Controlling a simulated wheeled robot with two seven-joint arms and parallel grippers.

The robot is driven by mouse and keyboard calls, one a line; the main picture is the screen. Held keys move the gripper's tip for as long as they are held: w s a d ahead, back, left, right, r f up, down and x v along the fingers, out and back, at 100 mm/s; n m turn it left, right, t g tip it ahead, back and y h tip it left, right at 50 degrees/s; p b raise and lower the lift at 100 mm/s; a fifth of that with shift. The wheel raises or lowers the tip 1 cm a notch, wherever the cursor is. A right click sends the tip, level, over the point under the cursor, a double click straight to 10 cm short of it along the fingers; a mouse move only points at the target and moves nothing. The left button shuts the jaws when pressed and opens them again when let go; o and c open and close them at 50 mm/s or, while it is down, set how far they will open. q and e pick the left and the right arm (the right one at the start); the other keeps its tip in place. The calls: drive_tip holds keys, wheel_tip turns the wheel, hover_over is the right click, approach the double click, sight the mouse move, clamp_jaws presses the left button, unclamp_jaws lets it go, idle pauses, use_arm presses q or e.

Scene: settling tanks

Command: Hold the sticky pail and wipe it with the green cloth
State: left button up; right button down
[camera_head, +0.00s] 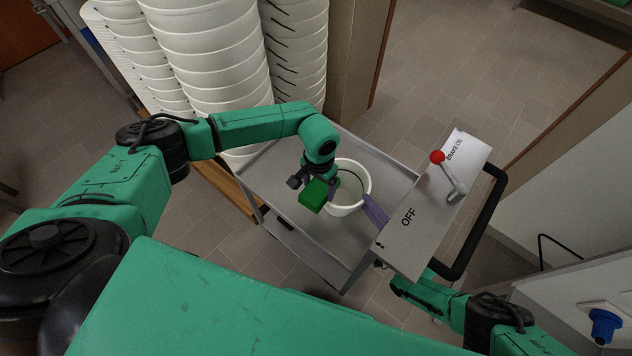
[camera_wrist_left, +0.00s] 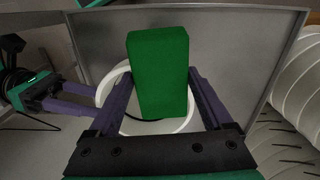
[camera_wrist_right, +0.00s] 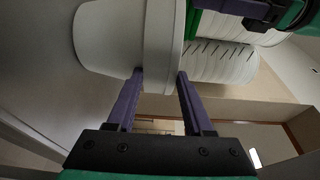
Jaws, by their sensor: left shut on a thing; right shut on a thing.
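The white pail (camera_head: 344,210) stands at the grey cart's top, open end up. My left gripper (camera_head: 322,187) is shut on the green cloth (camera_head: 313,195), which looks like a thick block, and holds it over the pail's left side. In the left wrist view the cloth (camera_wrist_left: 160,75) sits between the fingers with the pail rim (camera_wrist_left: 188,124) behind it. My right gripper (camera_wrist_right: 155,80) is shut on the pail's rim (camera_wrist_right: 161,40), its fingers on either side of it. I cannot tell whether the cloth touches the pail. No sticky patch shows.
The grey cart (camera_head: 290,215) has a raised panel marked OFF and BRAKE ON, with a red-knobbed lever (camera_head: 438,158) and a black handle (camera_head: 484,225). Tall stacks of white pails (camera_head: 215,60) stand behind it. Cart top left of the pail is bare.

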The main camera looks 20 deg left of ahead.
use_arm(q)
drive_tip(key=shift+s+d, duration=0.9)
drive_tip(key=shift+d, duration=0.15)
drive_tip(key=shift+r, duration=3.5)
drive_tip(key=o, duration=0.5)
drive_tip(key=c, duration=0.5)
use_arm(e)
drive_tip(key=shift+c, duration=1)
unclamp_jaws()
